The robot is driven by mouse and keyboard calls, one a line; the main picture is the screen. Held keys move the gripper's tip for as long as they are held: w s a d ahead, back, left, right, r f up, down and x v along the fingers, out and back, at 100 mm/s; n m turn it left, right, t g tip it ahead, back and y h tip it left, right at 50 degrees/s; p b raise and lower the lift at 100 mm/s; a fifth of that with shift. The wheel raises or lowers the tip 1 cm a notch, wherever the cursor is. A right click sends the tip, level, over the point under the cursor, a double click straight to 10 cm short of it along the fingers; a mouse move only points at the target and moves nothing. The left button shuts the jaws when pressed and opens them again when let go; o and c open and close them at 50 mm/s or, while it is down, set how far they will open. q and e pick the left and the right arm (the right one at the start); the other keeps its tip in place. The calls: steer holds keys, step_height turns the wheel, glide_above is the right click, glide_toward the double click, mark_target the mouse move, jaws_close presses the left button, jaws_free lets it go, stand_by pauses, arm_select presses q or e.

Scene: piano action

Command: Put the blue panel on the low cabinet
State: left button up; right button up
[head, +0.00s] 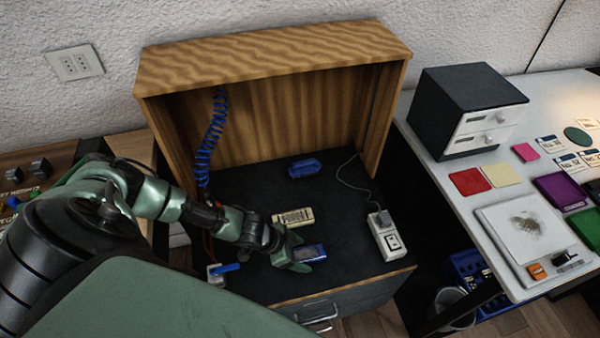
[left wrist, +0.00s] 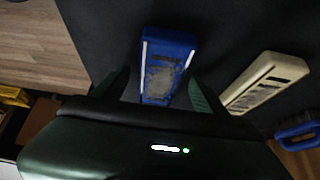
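The blue panel (head: 312,252) lies flat on the black top of the low cabinet (head: 345,262), near its front edge. In the left wrist view the blue panel (left wrist: 168,68) has white side stripes and a worn grey face. My left gripper (head: 297,257) is low over the cabinet top at the panel. In the left wrist view its fingers (left wrist: 158,95) are apart, one on each side of the panel's near end, with gaps showing. The gripper body hides part of that end. My right gripper is not in view.
A cream device (head: 293,217) lies close behind the panel. A blue object (head: 304,168) lies farther back, and a white corded box (head: 384,236) stands to the right. A coiled blue hose (head: 211,140) hangs at the left inside the wooden hood (head: 270,58).

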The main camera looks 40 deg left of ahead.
arm_select(q)
steer(key=shift+s+a+r+p, duration=0.1)
steer(key=shift+r+p, duration=0.4)
steer(key=shift+r, duration=0.05)
steer(key=p+v, duration=1)
steer(key=v, duration=0.1)
steer(key=shift+s, duration=0.1)
